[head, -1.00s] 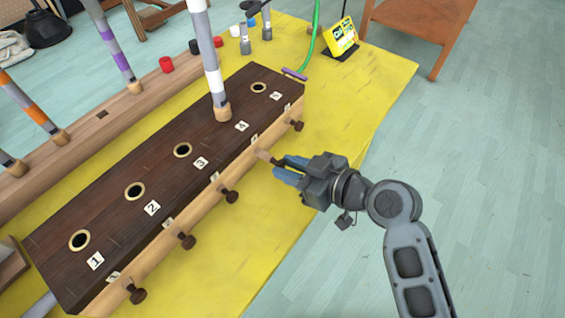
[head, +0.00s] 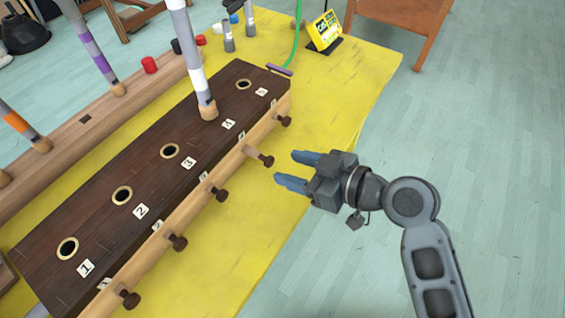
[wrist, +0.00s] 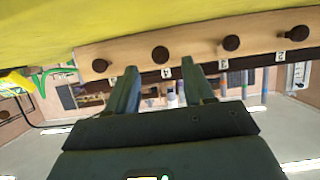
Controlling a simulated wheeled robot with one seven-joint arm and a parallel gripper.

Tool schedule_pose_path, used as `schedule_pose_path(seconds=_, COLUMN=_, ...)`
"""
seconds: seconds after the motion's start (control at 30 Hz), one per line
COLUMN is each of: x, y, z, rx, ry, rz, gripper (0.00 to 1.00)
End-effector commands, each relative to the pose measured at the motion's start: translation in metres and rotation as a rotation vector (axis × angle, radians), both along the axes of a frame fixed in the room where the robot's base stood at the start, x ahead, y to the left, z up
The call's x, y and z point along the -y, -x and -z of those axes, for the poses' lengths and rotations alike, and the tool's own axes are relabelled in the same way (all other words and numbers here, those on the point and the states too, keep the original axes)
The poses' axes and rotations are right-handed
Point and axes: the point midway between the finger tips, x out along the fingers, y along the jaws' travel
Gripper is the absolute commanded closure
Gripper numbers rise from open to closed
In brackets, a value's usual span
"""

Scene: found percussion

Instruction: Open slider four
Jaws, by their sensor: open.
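The dark wooden box (head: 100,225) has numbered holes on top and a pale front rail with dark round knobs. The slider four knob (head: 267,161) stands out from the rail on a visible pale stem, farther than its neighbours. In the wrist view this knob (wrist: 160,53) appears between the fingertips, by the 4 label. My gripper (head: 286,168) is open and empty, just right of the knob and apart from it. A striped tube (head: 196,78) stands upright over the fourth hole and hides it.
The slider three knob (head: 221,195) and slider five knob (head: 286,121) sit close to the rail on either side. A yellow-and-black sign (head: 324,30) stands at the far end of the yellow table (head: 225,255). The table in front of the rail is clear.

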Motion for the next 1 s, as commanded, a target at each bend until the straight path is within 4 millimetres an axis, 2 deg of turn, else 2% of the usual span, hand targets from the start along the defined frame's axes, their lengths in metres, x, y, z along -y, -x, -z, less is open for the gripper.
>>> schedule_pose_path(seconds=0.1, x=0.014, y=0.011, z=-0.006, rx=0.001, ry=0.002, rz=0.001, gripper=0.48)
schedule_pose_path(seconds=0.3, x=0.026, y=0.020, z=-0.013, rx=0.000, ry=0.000, rz=0.001, gripper=0.48)
schedule_pose_path(seconds=0.87, x=0.027, y=0.022, z=-0.014, rx=0.001, ry=0.001, rz=0.000, gripper=0.48)
schedule_pose_path(seconds=1.0, x=0.037, y=0.029, z=-0.005, rx=-0.017, ry=0.014, rz=0.043, gripper=0.48)
